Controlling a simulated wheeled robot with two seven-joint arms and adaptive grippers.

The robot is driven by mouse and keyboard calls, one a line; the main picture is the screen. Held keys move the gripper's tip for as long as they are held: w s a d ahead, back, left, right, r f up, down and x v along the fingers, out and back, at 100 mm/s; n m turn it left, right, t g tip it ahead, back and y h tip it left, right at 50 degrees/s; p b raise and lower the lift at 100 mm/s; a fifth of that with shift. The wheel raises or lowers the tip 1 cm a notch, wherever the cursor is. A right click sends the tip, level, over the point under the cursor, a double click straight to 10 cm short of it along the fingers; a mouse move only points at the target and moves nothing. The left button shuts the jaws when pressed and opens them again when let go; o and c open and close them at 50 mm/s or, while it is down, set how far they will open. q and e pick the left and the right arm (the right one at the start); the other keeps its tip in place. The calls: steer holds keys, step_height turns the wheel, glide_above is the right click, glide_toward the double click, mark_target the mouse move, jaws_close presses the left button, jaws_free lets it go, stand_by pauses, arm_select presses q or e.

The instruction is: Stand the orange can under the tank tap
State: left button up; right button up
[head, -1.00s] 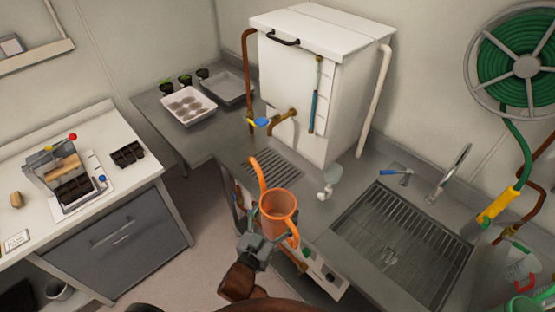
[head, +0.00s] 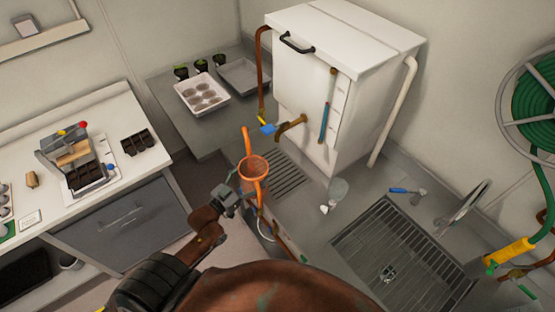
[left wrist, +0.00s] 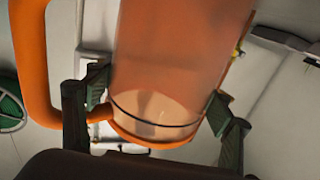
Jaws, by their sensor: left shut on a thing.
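The orange can (head: 253,168) is held up in the air in front of the counter, its open top facing the head camera. My left gripper (head: 236,193) is shut on it. In the left wrist view the can (left wrist: 175,70) fills the middle, between the two fingers (left wrist: 155,118), with its orange handle at the left. The tank (head: 328,85) is a white box on the counter. Its brass tap (head: 291,125) with a blue lever (head: 268,129) sticks out at the front left, above a drain grate (head: 286,178). The can is in front of the grate, apart from the tap. My right gripper is not in view.
A sink (head: 400,258) with a faucet (head: 462,205) lies to the right. White and grey trays stand at the back left. A side bench (head: 90,170) holds a seeding device.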

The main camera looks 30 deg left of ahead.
mark_target(263, 164)
arm_select(q)
steer(key=w, duration=0.2)
steer(key=w+d, duration=0.1)
steer(key=w, duration=0.4)
steer(key=shift+w+d+r+p, duration=0.15)
steer(key=shift+p, duration=0.25)
steer(key=w+d+f, duration=0.1)
steer(key=w+f, duration=0.2)
steer(key=w, duration=0.3)
steer(key=shift+f+p, duration=0.35)
steer(key=shift+f, duration=0.05)
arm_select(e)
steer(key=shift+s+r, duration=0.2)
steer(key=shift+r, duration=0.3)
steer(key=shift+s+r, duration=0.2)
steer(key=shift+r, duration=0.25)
arm_select(q)
steer(key=shift+w+f, duration=0.1)
steer(key=shift+f, duration=0.05)
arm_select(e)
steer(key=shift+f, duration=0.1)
arm_select(q)
steer(key=o, duration=1.2)
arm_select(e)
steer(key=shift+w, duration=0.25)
arm_select(q)
steer(key=shift+o, duration=0.2)
